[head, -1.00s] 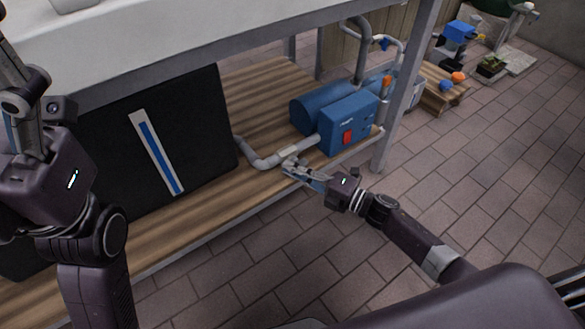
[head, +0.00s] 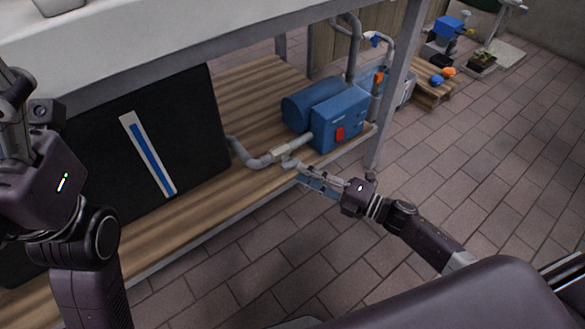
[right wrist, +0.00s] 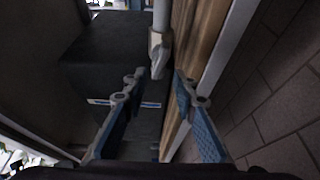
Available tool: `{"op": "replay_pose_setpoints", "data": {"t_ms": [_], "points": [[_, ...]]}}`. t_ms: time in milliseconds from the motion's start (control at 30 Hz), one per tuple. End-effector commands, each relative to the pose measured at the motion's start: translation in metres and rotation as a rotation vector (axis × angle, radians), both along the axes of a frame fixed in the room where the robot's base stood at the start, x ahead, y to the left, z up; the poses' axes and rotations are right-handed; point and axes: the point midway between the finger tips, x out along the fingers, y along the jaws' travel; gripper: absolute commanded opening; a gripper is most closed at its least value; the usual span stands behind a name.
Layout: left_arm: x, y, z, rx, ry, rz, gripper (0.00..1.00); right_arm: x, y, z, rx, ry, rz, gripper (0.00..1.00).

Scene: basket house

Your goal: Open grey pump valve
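The blue pump (head: 337,119) with a red switch stands on the wooden lower shelf. Its grey pipe runs left and carries a pale fitting with a grey valve handle (head: 288,162). In the right wrist view the grey valve (right wrist: 159,56) hangs on the pipe, beyond the fingertips. My right gripper (head: 306,174) is open and empty, just in front of and right of the valve. Its spread blue-padded fingers (right wrist: 160,84) show in the right wrist view, with a gap to the valve. My left gripper (head: 18,105) is raised at the left edge, partly cut off; its fingers are unclear.
A black panel with a blue-and-white stripe (head: 148,155) stands left of the pipe. A grey table leg (head: 394,90) rises right of the pump. The white tabletop (head: 200,35) overhangs the shelf. The tiled floor (head: 500,190) to the right is clear.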

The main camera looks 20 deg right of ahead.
Motion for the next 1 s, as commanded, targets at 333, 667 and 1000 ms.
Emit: {"op": "replay_pose_setpoints", "data": {"t_ms": [333,667,1000], "points": [[0.0,0.0,0.0,-0.001,0.001,0.0,0.75,-0.041,-0.04,0.0,-0.001,0.001,-0.004,0.26],[0.0,0.0,0.0,-0.001,0.001,-0.001,0.75,-0.045,-0.044,0.001,-0.001,-0.001,-0.004,0.26],[0.01,0.001,-0.003,-0.004,0.06,-0.003,0.75,-0.034,-0.031,0.022,0.435,0.255,-0.108,0.59]]}}
